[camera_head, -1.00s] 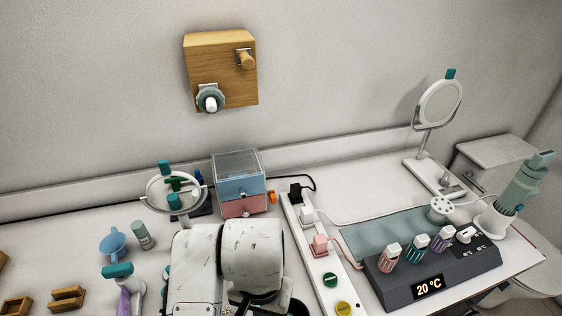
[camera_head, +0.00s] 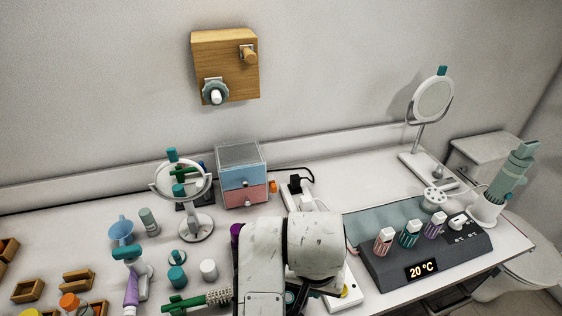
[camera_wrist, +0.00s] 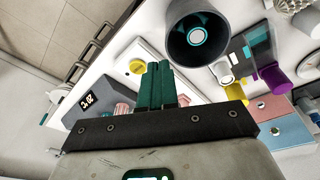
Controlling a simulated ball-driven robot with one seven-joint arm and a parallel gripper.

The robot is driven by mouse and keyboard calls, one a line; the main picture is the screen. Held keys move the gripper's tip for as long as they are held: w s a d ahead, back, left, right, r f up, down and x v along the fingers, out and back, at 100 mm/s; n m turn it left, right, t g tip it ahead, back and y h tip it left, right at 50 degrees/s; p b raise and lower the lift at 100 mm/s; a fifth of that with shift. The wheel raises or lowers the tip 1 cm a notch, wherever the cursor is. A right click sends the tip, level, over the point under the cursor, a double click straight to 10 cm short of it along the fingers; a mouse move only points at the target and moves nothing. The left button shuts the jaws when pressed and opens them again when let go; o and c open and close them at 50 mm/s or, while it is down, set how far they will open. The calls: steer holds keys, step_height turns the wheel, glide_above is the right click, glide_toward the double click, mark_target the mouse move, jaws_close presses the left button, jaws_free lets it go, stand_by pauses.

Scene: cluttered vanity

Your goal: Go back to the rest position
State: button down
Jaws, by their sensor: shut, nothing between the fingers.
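My gripper (camera_wrist: 160,86) shows in the wrist view as two dark green fingers pressed together, with nothing held. It is above the white counter, in front of the power strip (camera_wrist: 150,58). In the head view my white arm stands at bottom centre and hides the gripper and part of the power strip (camera_head: 303,198). A dark cup (camera_wrist: 197,34) is close beyond the fingers in the wrist view.
A grey station (camera_head: 430,258) reading 20 °C, a tall mirror (camera_head: 434,100) and a hair dryer (camera_head: 510,178) are at right. Wooden trays (camera_head: 77,279) lie at left.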

steer(key=w+d+f+t+h, duration=0.1)
steer(key=d+f+h, duration=0.1)
steer(key=d, duration=1.2)
steer(key=s+d+f+n, duration=0.1)
steer(key=s+d+f, duration=0.4)
steer(key=d, duration=0.4)
steer(key=s+f+y, duration=0.1)
steer(key=s+f, duration=0.1)
steer(key=s, duration=0.4)
steer(key=s+a+f+n+g+y+b, duration=0.1)
steer(key=s+f, duration=0.2)
steer(key=s, duration=0.3)
steer(key=s+a+f, duration=0.1)
steer(key=s+f, duration=0.1)
steer(key=s, duration=0.4)
steer(key=shift+s+f+g+y, duration=0.35)
steer(key=shift+s+g+y, duration=0.05)
